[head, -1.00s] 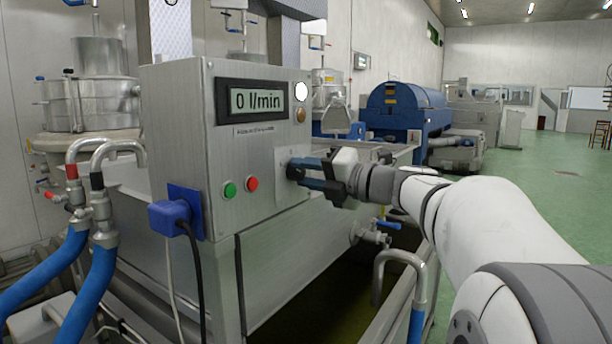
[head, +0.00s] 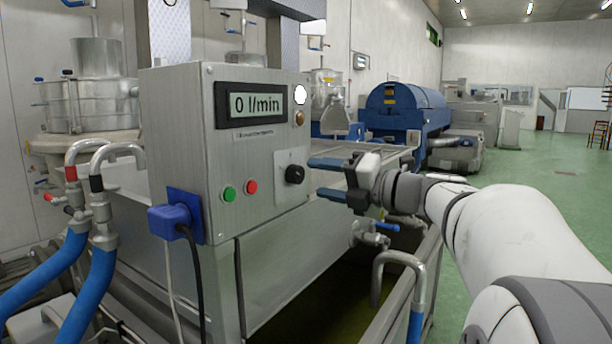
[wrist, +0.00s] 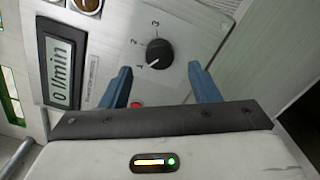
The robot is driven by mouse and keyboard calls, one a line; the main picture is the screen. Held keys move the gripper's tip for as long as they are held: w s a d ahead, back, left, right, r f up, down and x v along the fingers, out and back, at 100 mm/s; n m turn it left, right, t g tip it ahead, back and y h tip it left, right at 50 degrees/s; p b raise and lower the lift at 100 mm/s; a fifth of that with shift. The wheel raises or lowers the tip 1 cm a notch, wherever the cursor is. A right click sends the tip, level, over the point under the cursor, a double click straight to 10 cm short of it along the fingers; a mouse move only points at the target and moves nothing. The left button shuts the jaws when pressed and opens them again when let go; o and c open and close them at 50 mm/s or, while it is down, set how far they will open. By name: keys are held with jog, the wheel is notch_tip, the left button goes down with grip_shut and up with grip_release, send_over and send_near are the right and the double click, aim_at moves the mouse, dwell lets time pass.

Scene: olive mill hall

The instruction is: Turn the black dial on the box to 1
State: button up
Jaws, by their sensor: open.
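The black dial (head: 295,174) is a round knob on the front of the steel box (head: 185,120), on a pale plate; it also shows in the wrist view (wrist: 159,54). The numerals 1, 2 and 3 stand around its left and upper side in the wrist view. Its white mark points to the lower left, toward the 1. My gripper (head: 316,177) is open and empty, off to the right of the dial and apart from it. In the wrist view my gripper's blue fingers (wrist: 160,69) stand apart below the dial, one to each side.
The box's display (head: 257,103) reads 0 l/min. A green button (head: 229,192) and a red button (head: 252,185) sit left of the dial. A blue plug (head: 172,218) with a black cable is at the box's lower left corner. A valve with a blue handle (head: 387,226) lies below my gripper.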

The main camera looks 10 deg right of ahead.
jog(key=v, duration=0.3)
jog(key=shift+s+d, duration=0.1)
jog(key=shift+s, duration=0.05)
jog(key=w+d+r+m+t+h+p, duration=0.2)
jog(key=r+m+t+h+p, duration=0.1)
jog(key=m+h+p, duration=0.4)
jog(key=w+d+r+m+t+h+p, duration=0.25)
jog(key=m+h+p, duration=0.2)
jog(key=m, duration=0.45)
jog(key=s+a+f+m+g+p, duration=0.3)
jog(key=s+f+m+g+p, duration=0.1)
jog(key=s, duration=0.4)
jog(key=s+a+f+m+g+p, duration=0.4)
jog(key=s+f+m+g, duration=0.1)
jog(key=s, duration=0.3)
jog(key=s+a+f+m+g+p, duration=0.3)
jog(key=s+f+m+g+p, duration=0.1)
jog(key=s+m+g, duration=0.3)
jog(key=shift+s+a+f+h, duration=0.35)
jog(key=shift+s+f, duration=0.15)
jog(key=shift+s, duration=0.35)
